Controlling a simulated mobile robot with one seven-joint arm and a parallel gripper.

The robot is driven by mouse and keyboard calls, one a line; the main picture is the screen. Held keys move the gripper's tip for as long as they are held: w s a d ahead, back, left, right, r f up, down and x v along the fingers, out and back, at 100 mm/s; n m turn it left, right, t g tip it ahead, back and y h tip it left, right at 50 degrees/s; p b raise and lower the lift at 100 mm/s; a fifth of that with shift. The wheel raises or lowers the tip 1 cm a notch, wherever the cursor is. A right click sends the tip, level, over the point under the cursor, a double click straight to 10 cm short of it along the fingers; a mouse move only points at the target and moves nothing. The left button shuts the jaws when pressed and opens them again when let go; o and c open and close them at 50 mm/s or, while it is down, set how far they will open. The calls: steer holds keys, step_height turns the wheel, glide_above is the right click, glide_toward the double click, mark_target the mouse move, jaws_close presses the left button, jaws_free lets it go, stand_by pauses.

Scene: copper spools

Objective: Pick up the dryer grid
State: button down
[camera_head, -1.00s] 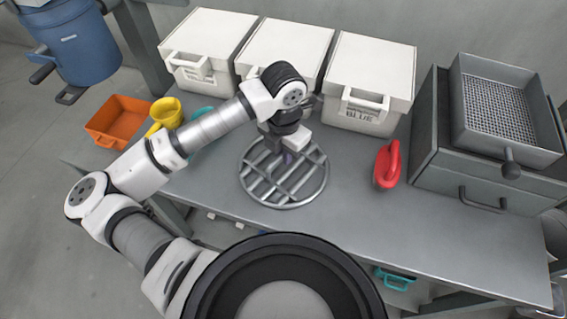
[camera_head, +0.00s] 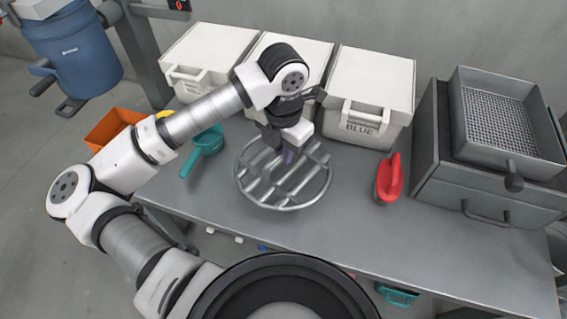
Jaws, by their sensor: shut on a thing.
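The dryer grid (camera_head: 285,205) is a round grey metal ring with several slanted bars across it. It is over the grey workbench, in the middle of the view. My gripper (camera_head: 287,157) comes down from above onto the bars at the far part of the grid and is shut on it. The wrist and the bars partly hide the fingertips. The grid looks slightly tilted; I cannot tell clearly how far it is above the bench top.
Several white lidded boxes (camera_head: 368,92) stand along the back of the bench (camera_head: 420,225). A grey sieve tray (camera_head: 508,165) sits on a drawer unit (camera_head: 448,188). An orange bin (camera_head: 110,125) is at far left.

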step_height(320, 180, up, 14)
steer(key=b, duration=0.1)
steer(key=shift+r+b, duration=0.15)
steer(key=shift+b, duration=0.25)
steer(key=shift+s+d, duration=0.1)
